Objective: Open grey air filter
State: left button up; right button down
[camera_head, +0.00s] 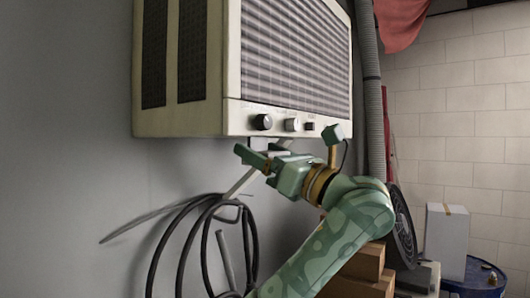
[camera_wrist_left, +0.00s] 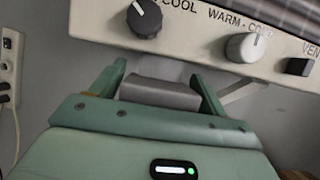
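The beige air conditioner (camera_head: 184,118) hangs on the wall, with a grey slatted front (camera_head: 295,55) and a row of knobs. Below its lower edge is a plain grey block (camera_wrist_left: 160,93), which may be part of the grey air filter; a small part of it shows in the head view (camera_head: 262,143). My left gripper (camera_head: 262,152) is just under the unit, its fingers spread apart. In the left wrist view my left gripper (camera_wrist_left: 160,82) has the grey block between its fingers; I cannot tell if they touch it. My right gripper is not in view.
A dark knob (camera_head: 262,122), a silver knob (camera_head: 291,125) and a black button (camera_wrist_left: 299,67) sit just above the gripper. Coiled black cable (camera_head: 205,225) hangs below. A ribbed hose (camera_head: 370,90), cardboard boxes (camera_head: 365,262) and a blue drum (camera_head: 480,280) stand right.

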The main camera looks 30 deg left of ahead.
pick_arm(q)
jog(key=c, duration=1)
notch_tip(320, 180, down, 24)
jog(key=b, duration=1.5)
jog(key=shift+r, duration=0.25)
jog(key=o, duration=1.4)
jog(key=shift+c, duration=0.2)
jog(key=shift+d, duration=0.1)
